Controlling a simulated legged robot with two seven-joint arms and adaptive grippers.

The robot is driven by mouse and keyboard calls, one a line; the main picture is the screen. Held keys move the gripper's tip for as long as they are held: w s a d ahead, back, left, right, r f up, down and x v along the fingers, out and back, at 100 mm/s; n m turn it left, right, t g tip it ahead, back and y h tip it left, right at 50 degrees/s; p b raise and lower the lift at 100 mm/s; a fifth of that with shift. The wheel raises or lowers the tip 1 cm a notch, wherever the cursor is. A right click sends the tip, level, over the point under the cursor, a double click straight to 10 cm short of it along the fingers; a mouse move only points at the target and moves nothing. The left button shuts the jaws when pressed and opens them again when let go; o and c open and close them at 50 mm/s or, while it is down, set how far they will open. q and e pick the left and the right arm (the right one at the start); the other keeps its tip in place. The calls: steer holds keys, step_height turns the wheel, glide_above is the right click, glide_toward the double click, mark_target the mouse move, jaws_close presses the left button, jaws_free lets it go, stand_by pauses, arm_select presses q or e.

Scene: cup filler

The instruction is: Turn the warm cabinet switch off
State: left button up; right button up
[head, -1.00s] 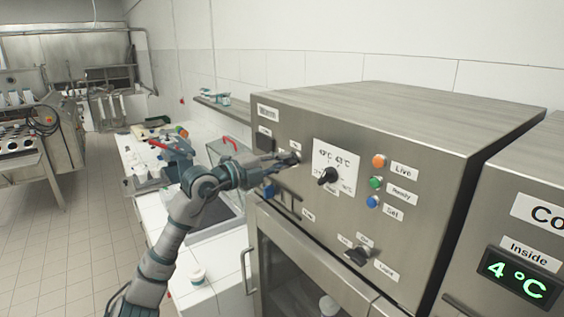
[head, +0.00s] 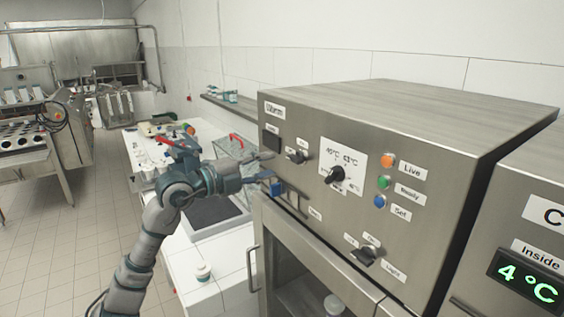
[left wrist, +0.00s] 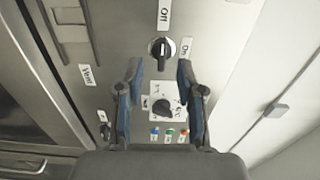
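The warm cabinet (head: 400,130) is a steel box with a "Warm" label. Its switch (head: 296,157) is a small black knob on the front panel's left side. In the left wrist view the switch (left wrist: 162,48) has its handle upright, in line with the "Off" label (left wrist: 165,14) above; the "On" label (left wrist: 187,48) is to its right. My left gripper (head: 270,172) is just left of the switch, open and empty. In the left wrist view its fingertips (left wrist: 160,68) are apart, below the knob and not touching it. My right gripper is out of view.
A temperature dial (head: 337,174) and orange, green and blue lamps (head: 384,182) sit right of the switch. A lower knob (head: 363,256) and a vertical handle (head: 252,268) are below. A cold cabinet with a 4 °C display (head: 524,276) stands at the right.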

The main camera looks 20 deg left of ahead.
arm_select(q)
steer(key=v, duration=0.5)
steer(key=shift+w+a+f, duration=0.1)
steer(key=shift+a+f, duration=0.05)
steer(key=shift+a, duration=0.15)
steer(key=shift+d, duration=0.25)
